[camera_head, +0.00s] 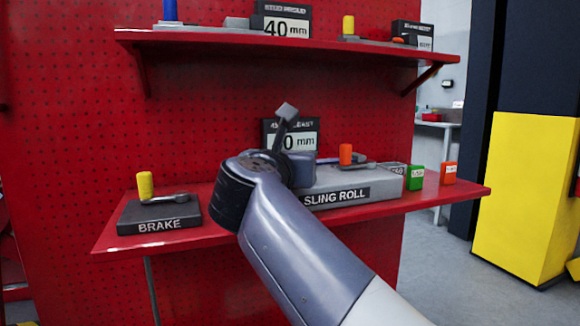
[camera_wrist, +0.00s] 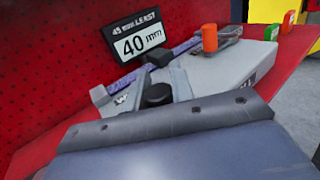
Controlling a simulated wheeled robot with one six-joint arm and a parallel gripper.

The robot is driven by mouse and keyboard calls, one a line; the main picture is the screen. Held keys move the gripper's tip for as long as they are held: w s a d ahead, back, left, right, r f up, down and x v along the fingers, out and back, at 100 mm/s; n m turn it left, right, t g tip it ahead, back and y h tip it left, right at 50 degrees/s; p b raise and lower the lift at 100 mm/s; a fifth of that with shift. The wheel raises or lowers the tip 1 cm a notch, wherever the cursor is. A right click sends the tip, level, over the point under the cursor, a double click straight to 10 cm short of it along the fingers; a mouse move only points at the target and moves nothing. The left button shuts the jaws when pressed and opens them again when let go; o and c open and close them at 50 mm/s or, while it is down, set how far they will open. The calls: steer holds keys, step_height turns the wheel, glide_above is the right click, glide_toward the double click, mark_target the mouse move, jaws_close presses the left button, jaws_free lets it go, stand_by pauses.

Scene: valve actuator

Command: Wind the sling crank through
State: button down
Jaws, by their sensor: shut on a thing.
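The grey sling roll box (camera_head: 345,180), labelled "SLING ROLL", sits on the lower red shelf, and its top also shows in the wrist view (camera_wrist: 225,75). A purple strap (camera_wrist: 180,52) runs over its far side. My gripper (camera_wrist: 155,93) is above the left part of the box, its fingers on either side of a black knob (camera_wrist: 158,96), seemingly the crank's grip, and shut on it. The crank's arm below the knob is mostly hidden by my gripper. In the head view my wrist hides the knob and the fingertips.
An orange cylinder (camera_head: 345,154) stands at the box's right part, by a grey lever. A "40 mm" sign (camera_head: 305,130) stands behind. The brake box (camera_head: 160,215) with a yellow cylinder (camera_head: 145,185) is left. Green (camera_head: 414,177) and orange (camera_head: 449,173) blocks are right. An upper shelf (camera_head: 290,43) hangs above.

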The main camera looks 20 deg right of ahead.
steer(key=m+g+h, duration=0.1)
steer(key=g, duration=0.1)
steer(key=a+m+g+h+p, duration=0.1)
steer(key=m+g+h, duration=0.1)
steer(key=m+g+h+p, duration=0.1)
steer(key=m+g+h, duration=0.1)
steer(key=shift+w+a+r, duration=0.1)
steer(key=shift+w+a, duration=0.2)
steer(key=shift+w, duration=0.1)
steer(key=m+g+h+p, duration=0.1)
steer(key=g, duration=0.1)
steer(key=m+g+p, duration=0.1)
steer(key=m+g, duration=0.1)
steer(key=m+g+h+p, duration=0.1)
steer(key=m+g, duration=0.1)
steer(key=g, duration=0.1)
steer(key=shift+w+a+h, duration=0.3)
steer(key=shift+w, duration=0.1)
steer(key=shift+g, duration=0.4)
steer(key=c, duration=1.2)
jaws_free()
